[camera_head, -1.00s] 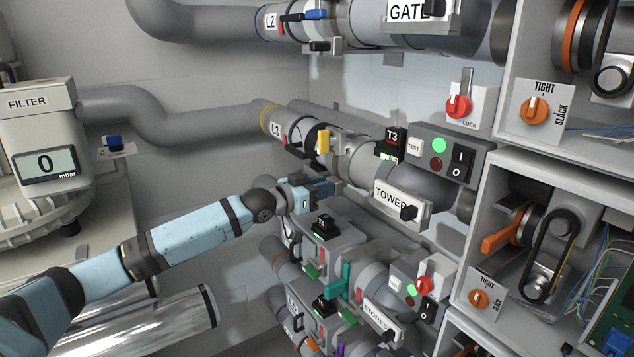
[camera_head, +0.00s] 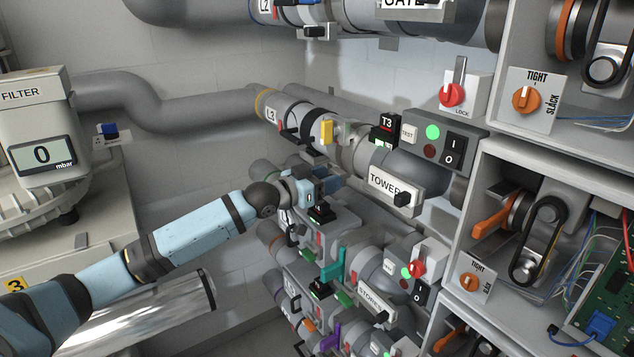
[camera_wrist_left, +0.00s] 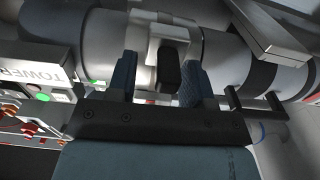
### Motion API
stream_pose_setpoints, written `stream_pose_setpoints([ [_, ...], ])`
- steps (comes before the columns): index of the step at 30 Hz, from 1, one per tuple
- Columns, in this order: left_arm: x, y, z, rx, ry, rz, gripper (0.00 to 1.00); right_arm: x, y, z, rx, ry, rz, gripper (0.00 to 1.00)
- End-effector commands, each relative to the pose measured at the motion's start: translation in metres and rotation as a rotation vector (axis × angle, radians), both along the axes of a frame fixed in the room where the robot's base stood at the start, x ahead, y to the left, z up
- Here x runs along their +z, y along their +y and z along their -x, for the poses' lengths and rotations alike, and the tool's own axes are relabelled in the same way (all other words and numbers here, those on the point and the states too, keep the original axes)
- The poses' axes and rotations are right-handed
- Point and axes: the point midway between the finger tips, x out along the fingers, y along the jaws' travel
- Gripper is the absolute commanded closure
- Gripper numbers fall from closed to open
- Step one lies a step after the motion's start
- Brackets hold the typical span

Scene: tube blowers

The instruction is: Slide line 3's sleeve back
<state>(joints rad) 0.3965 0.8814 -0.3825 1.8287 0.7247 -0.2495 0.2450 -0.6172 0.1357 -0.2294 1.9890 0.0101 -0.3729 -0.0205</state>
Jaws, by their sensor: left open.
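Line 3 is the grey pipe with the L3 label (camera_head: 271,113) in the head view. It has a black handle (camera_head: 292,132), a dark band and a yellow latch (camera_head: 327,132). A TOWER plate (camera_head: 385,186) sits farther right along it. My left gripper (camera_head: 332,181) is just under this pipe, left of the TOWER plate. In the left wrist view my left gripper (camera_wrist_left: 162,78) is open, its two fingers on either side of a small black block (camera_wrist_left: 168,67) under the pipe. I cannot tell whether they touch it. The right gripper is out of view.
A control box with a T3 tag (camera_head: 385,122) and lit green button stands above the TOWER plate. Line L2 (camera_head: 265,5) runs above. Lower lines with a teal latch (camera_head: 333,264) crowd close below. The filter unit (camera_head: 40,140) is at left.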

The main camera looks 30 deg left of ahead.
Motion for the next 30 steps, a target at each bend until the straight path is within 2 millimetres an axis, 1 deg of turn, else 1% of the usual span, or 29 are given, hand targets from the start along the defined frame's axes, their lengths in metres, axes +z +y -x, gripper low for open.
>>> stream_pose_setpoints([
  [5, -0.003, 0.007, 0.017, 0.001, 0.001, -0.002, 0.53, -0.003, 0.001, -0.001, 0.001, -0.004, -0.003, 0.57],
  [12, -0.004, 0.023, 0.058, -0.001, 0.003, -0.003, 0.53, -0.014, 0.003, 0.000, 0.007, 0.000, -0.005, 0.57],
  [21, -0.003, 0.039, 0.100, -0.002, 0.004, -0.004, 0.53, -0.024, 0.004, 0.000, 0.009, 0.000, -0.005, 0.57],
  [25, -0.002, 0.045, 0.113, -0.001, 0.003, -0.001, 0.53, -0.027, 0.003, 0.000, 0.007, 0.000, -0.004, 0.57],
  [30, -0.001, 0.049, 0.123, -0.001, 0.002, -0.002, 0.53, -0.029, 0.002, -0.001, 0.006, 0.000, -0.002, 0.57],
])
